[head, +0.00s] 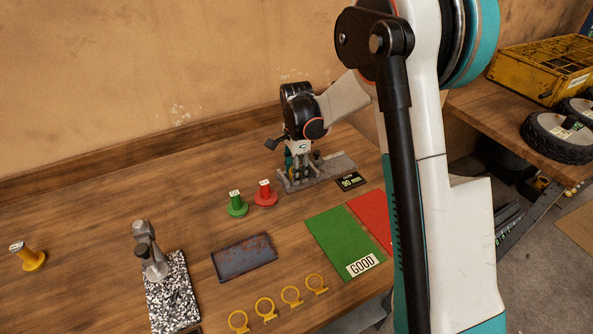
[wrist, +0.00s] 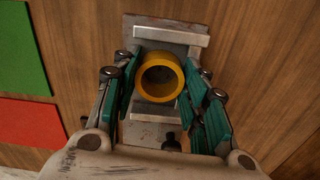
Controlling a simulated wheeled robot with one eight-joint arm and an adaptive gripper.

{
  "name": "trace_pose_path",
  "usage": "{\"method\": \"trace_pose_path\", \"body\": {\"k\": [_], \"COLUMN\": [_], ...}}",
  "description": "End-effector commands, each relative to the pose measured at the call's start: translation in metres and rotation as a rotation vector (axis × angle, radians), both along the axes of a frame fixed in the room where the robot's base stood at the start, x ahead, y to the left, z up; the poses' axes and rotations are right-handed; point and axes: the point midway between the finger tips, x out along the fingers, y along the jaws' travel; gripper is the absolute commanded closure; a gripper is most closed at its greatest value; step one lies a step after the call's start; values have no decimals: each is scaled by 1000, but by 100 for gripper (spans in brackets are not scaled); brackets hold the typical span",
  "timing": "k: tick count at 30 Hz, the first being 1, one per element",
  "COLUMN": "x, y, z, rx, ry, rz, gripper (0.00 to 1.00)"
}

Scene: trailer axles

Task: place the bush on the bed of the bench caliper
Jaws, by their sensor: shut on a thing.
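The bush is a yellow ring (wrist: 161,58) in the wrist view, seen along its bore. My gripper (wrist: 160,85) has its teal fingers on both sides of the bush and is shut on it. The grey bench caliper (head: 338,166) lies at the back of the bench in the head view, and its metal plate also shows behind the bush in the wrist view (wrist: 165,32). My gripper (head: 298,170) is at the caliper's left part in the head view. The bush is hidden there. I cannot tell whether it touches the bed.
A small display (head: 351,182) sits by the caliper. A green GOOD mat (head: 340,238) and red mat (head: 372,217) lie in front. A granite stand (head: 172,295), dark tray (head: 244,257) and several yellow rings are nearer.

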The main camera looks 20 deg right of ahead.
Motion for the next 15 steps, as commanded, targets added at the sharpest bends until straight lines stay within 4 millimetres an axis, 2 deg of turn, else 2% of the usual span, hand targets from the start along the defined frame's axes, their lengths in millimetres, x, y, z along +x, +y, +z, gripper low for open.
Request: {"method": "trace_pose_path", "body": {"k": [5,6,8,15], "x": [0,0,0,0], "y": [0,0,0,0], "z": [-3,-3,-2,-2], "rx": [0,0,0,0], "ry": [0,0,0,0], "rz": [0,0,0,0], "gripper": [86,55,42,40]}}
